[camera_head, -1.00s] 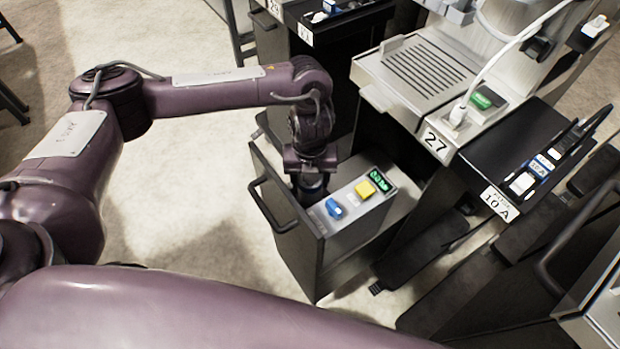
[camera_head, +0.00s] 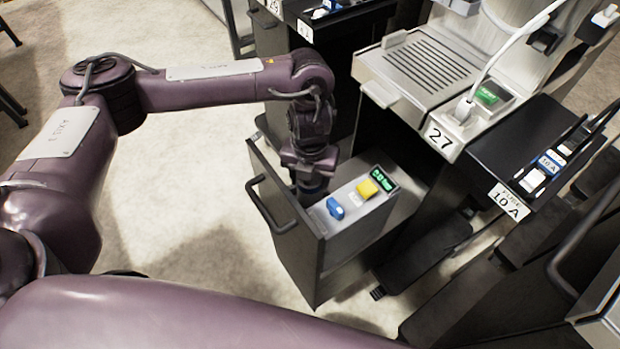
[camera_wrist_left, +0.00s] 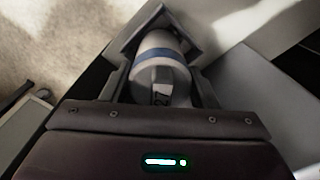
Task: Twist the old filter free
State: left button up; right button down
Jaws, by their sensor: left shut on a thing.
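The old filter (camera_wrist_left: 163,80) is a pale grey cylinder with a blue band and a dark mark, seen in the left wrist view. It sits in the pulled-out drawer (camera_head: 290,254) below machine 27. My left gripper (camera_head: 311,190) reaches down into the drawer's left end and is shut on the filter. In the left wrist view the gripper's fingers (camera_wrist_left: 160,70) lie on both sides of it. My right gripper is out of view.

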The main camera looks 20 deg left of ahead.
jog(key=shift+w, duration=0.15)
pick_arm(q)
jog(key=shift+m+b, duration=0.6)
jog(key=shift+m, duration=1.3)
jog(key=m+b, duration=0.1)
jog(key=m, duration=0.3)
jog(key=shift+m, duration=0.4)
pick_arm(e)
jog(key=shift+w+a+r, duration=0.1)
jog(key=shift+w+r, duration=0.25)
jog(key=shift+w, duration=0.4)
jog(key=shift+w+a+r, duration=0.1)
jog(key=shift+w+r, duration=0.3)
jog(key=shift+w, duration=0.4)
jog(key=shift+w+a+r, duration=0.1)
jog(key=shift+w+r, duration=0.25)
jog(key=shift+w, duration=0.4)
pick_arm(q)
jog(key=o, duration=1.2)
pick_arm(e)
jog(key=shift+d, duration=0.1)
